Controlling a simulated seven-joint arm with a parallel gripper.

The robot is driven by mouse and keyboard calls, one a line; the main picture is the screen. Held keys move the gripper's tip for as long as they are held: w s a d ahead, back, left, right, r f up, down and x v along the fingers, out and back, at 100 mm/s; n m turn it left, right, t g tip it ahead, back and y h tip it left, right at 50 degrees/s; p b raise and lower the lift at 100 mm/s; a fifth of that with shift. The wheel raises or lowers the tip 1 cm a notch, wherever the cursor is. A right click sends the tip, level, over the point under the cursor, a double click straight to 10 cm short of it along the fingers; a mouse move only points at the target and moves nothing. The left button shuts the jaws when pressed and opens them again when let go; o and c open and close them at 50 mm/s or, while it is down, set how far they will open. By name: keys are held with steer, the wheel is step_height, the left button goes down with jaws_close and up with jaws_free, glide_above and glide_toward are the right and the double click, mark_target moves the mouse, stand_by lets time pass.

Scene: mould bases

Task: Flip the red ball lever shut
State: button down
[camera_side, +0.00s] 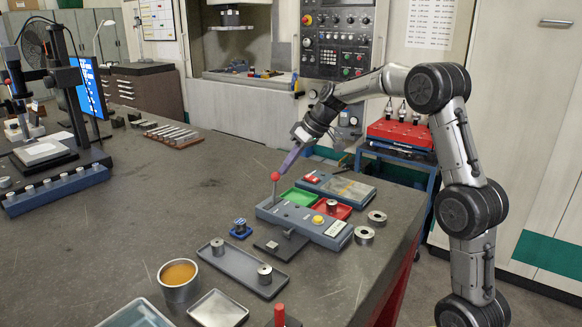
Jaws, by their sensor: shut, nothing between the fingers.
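The red ball lever (275,177) stands up at the left end of a grey-blue control box (306,222) on the bench. Its stem looks close to upright. I cannot tell whether the tip touches the ball.
Green (298,197) and red (331,208) trays lie behind the box, with a blue-grey case (338,188) beyond. Metal rings (364,235) lie to its right. A long tray (241,268) and a cup (178,279) stand in front. The bench's left middle is clear.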

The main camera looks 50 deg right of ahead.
steer(key=a+h, duration=0.1)
steer(key=a, duration=0.5)
steer(key=shift+a+r+h, duration=0.15)
steer(key=shift+r+h, duration=0.15)
steer(key=shift+a+f, duration=0.1)
steer(key=shift+f, duration=0.05)
stand_by(0.4)
steer(key=v, duration=1.2)
steer(key=shift+r, duration=0.3)
steer(key=shift+w, duration=0.1)
